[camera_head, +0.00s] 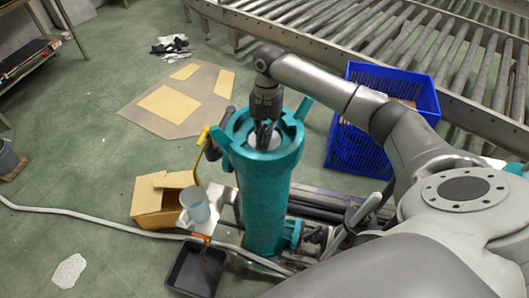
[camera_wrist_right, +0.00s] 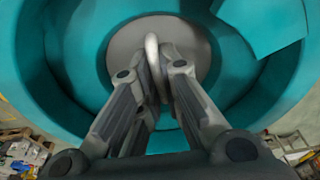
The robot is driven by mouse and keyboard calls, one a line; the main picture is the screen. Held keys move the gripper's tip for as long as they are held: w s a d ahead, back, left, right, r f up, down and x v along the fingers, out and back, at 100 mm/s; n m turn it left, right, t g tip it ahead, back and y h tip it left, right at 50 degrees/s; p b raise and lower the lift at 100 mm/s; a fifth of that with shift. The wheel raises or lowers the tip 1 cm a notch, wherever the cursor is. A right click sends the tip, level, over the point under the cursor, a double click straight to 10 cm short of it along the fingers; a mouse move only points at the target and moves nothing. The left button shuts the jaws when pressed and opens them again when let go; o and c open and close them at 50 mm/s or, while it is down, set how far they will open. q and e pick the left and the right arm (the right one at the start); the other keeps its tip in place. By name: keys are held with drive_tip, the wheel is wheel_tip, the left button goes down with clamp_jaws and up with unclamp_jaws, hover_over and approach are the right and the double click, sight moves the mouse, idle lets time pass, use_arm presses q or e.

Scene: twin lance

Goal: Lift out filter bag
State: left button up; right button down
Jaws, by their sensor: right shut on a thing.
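The teal filter housing (camera_head: 266,200) stands upright in the middle of the head view with its top open. The filter bag shows as a pale grey round top (camera_wrist_right: 125,38) inside the housing in the right wrist view. A white loop handle (camera_wrist_right: 152,50) stands up from it. My right gripper (camera_head: 264,134) reaches down into the housing mouth from above. In the right wrist view its fingers (camera_wrist_right: 154,78) are closed around the loop handle. The lower part of the bag is hidden inside the housing. My left gripper is not in view.
A blue crate (camera_head: 355,151) stands right of the housing, before a roller conveyor (camera_head: 330,40). A cardboard box (camera_head: 150,203), a translucent jug (camera_head: 195,204) and a black tray (camera_head: 190,272) sit at lower left. A grey hose (camera_head: 85,215) crosses the floor.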

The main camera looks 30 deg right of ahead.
wheel_tip(320, 180, up, 19)
drive_tip(key=p, duration=1.3)
drive_tip(key=shift+r, duration=0.15)
